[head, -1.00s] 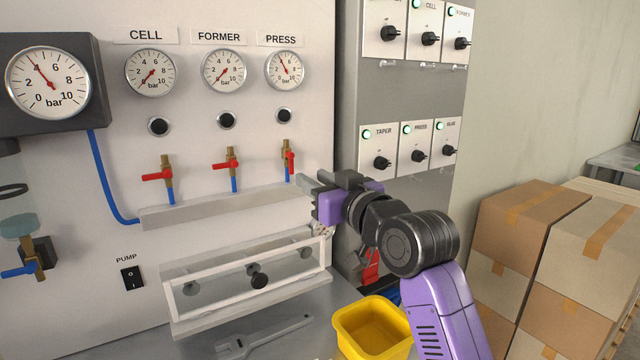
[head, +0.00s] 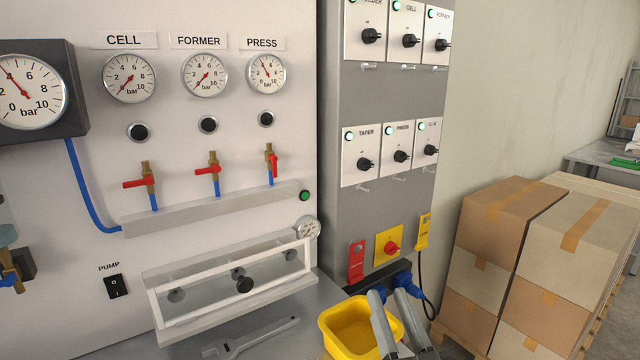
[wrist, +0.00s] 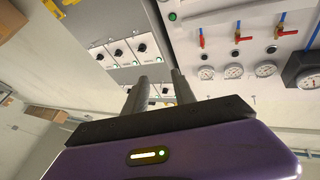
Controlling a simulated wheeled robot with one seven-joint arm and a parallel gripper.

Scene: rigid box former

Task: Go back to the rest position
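My gripper (head: 388,296) is at the bottom of the head view, in front of the yellow bin, its two grey fingers apart with nothing between them. The wrist view also shows the gripper (wrist: 159,78) open and empty, with the panel beyond. Three valves sit under the gauges in the head view. The red handles of the CELL valve (head: 139,183) and FORMER valve (head: 207,170) lie sideways. The red handle of the PRESS valve (head: 274,165) stands upright along its pipe. My gripper is well apart from all of them.
A yellow bin (head: 335,328) and an adjustable wrench (head: 255,336) are on the bench. A clear-fronted box (head: 235,286) juts from the panel. A grey switch column (head: 376,95) stands right of it. Stacked cartons (head: 506,215) are at the right, with bare wall behind.

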